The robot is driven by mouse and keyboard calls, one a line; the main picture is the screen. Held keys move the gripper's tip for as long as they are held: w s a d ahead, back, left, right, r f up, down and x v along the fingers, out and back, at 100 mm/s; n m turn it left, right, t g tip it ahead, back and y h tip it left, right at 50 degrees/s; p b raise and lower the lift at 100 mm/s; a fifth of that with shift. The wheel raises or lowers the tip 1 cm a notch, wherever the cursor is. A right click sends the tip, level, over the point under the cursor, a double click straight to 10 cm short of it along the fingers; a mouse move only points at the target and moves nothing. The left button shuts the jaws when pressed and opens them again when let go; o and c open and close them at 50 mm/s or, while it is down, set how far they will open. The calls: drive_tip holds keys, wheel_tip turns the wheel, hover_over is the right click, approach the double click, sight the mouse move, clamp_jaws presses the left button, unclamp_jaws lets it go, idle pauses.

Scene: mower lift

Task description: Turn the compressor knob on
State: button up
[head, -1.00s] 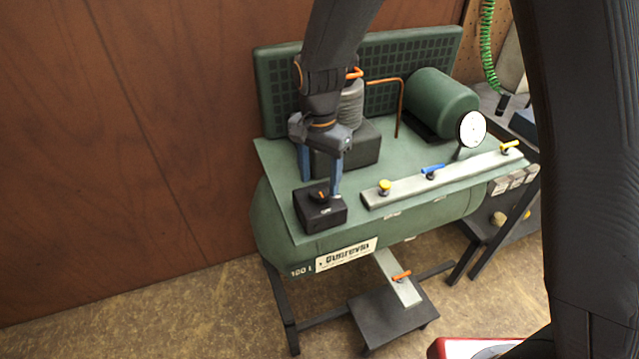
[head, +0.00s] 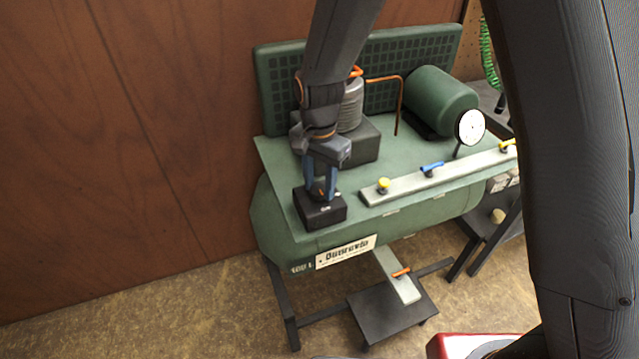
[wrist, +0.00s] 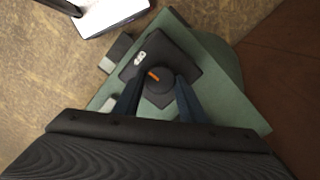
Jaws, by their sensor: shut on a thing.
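The compressor knob (wrist: 155,78) is a round black dial with an orange mark, on top of a black switch box (head: 321,212). The box sits at the near left corner of the green compressor's top plate (head: 281,157). My gripper (head: 321,193) points down over the box. Its two blue fingers are shut on the knob, one on each side, as the wrist view shows too. In the head view the fingers mostly hide the knob. In the wrist view the orange mark lies slanted near the knob's middle, and small white marks show on the box.
A pale manifold bar (head: 403,186) with yellow and blue valves lies right of the box. A dial gauge (head: 471,126) and green motor (head: 441,101) stand behind it. A grey ribbed cylinder (head: 350,106) stands close behind my gripper. A brown wall (head: 130,120) is at left.

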drive_tip(key=n, duration=0.4)
drive_tip(key=shift+n, duration=0.3)
drive_tip(key=n, duration=0.4)
drive_tip(key=shift+a+n, duration=0.1)
drive_tip(key=shift+n, duration=0.2)
drive_tip(key=n, duration=0.4)
drive_tip(key=shift+n, duration=2.3)
drive_tip(key=o, duration=1)
